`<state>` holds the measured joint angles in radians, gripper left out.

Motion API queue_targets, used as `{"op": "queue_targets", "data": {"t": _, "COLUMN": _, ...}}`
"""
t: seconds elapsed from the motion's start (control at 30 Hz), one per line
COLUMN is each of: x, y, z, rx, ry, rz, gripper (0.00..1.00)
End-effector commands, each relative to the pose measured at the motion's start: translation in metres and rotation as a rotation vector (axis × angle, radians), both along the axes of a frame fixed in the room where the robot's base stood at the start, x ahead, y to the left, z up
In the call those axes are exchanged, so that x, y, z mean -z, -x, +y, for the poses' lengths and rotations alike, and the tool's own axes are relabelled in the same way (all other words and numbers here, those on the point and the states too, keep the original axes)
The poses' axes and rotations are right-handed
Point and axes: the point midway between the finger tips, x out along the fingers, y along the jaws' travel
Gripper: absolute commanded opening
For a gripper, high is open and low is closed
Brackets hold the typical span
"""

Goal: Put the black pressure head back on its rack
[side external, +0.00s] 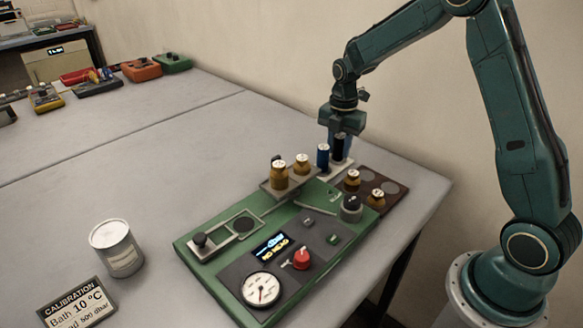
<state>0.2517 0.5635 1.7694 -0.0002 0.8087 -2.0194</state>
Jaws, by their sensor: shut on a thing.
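My gripper (341,138) points down at the back of the green device and is shut on the black pressure head (339,150), a dark upright cylinder partly hidden by the fingers. It is at the pale rack (336,172), right beside a blue head (323,157) that stands there upright. I cannot tell whether the black head's base touches the rack. The green device (190,258) lies on the table in front. Its display (273,247) seems to read "NO HEAD".
Two amber bottles (279,175) stand on a grey block on the device. Two more stand at a brown tray (392,209) at right, near a dark-topped grey cylinder (351,209). A white can (117,249) and calibration sign (77,305) are at front left. The table's middle left is clear.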

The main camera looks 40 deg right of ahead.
Motion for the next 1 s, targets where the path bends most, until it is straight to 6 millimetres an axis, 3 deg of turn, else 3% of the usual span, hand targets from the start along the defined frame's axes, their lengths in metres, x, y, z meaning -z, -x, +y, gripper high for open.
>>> {"op": "queue_targets", "data": {"t": 0.27, "x": 0.003, "y": 0.0, "z": 0.0, "rx": 0.0, "ry": 0.0, "rz": 0.0, "gripper": 0.0}}
{"op": "queue_targets", "data": {"t": 0.3, "x": 0.002, "y": 0.0, "z": 0.0, "rx": 0.0, "ry": 0.0, "rz": 0.0, "gripper": 0.36}}
{"op": "queue_targets", "data": {"t": 0.4, "x": 0.002, "y": 0.0, "z": 0.0, "rx": 0.0, "ry": 0.0, "rz": 0.001, "gripper": 0.5}}
{"op": "queue_targets", "data": {"t": 0.77, "x": 0.0, "y": 0.0, "z": 0.0, "rx": 0.0, "ry": 0.0, "rz": -0.001, "gripper": 0.5}}
{"op": "queue_targets", "data": {"t": 1.0, "x": -0.017, "y": -0.001, "z": 0.0, "rx": 0.0, "ry": 0.0, "rz": -0.003, "gripper": 0.5}}
